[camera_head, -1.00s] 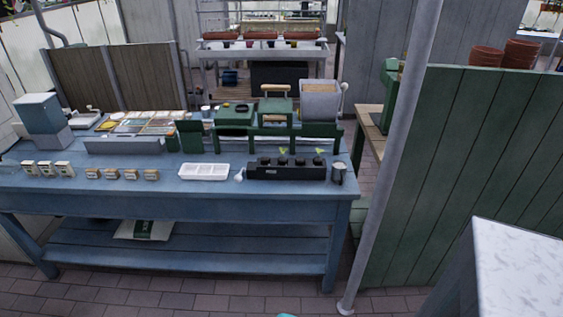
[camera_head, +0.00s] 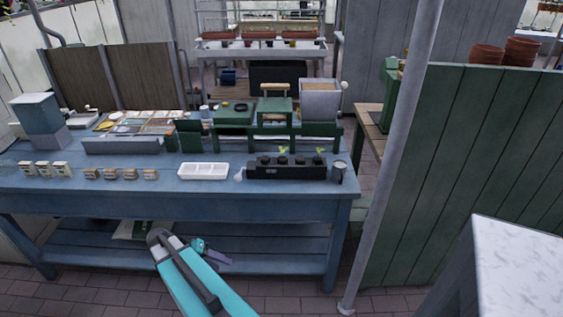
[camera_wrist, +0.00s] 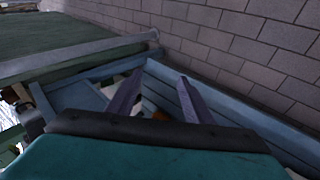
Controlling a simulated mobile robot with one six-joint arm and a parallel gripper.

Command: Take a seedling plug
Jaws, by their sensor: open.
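A black block-like tray (camera_head: 262,172) with several round dark plugs in its top stands near the front right of the blue bench. Small green seedlings (camera_head: 282,149) show above it; the individual plugs are too small to make out well. My gripper (camera_head: 218,253) is in front of the bench, below its top and well apart from the tray. In the wrist view my gripper (camera_wrist: 158,90) shows two purple fingers spread apart with nothing between them. The wrist view does not clearly show the tray.
On the blue bench (camera_head: 150,205), a white tray (camera_head: 203,178) and metal cup (camera_head: 339,171) flank the black tray. Small boxes (camera_head: 108,174) line the front left. Green equipment stands behind. A grey post (camera_head: 390,165) and green partition (camera_head: 470,170) rise at the right.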

